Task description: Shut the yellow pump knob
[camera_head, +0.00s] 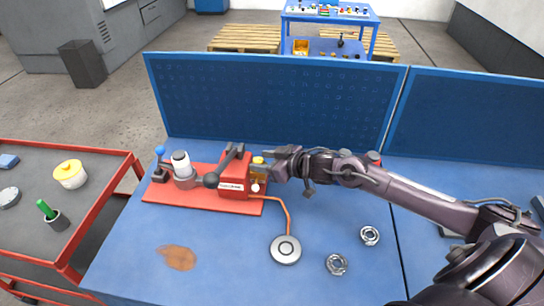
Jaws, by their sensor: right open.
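The red pump (234,178) stands on a red base plate (200,205) on the blue bench. A small yellow knob (258,162) shows on the pump's right side. My right gripper (266,165) reaches in from the right with its jaws open at the knob. The picture is too small to tell whether the fingers touch it. The gripper body hides part of the area right of the knob. My left gripper is not in view.
An orange hose (287,215) runs to a round silver disc (286,249). Two nuts (370,236) lie at the right. A blue pegboard (270,100) rises behind.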

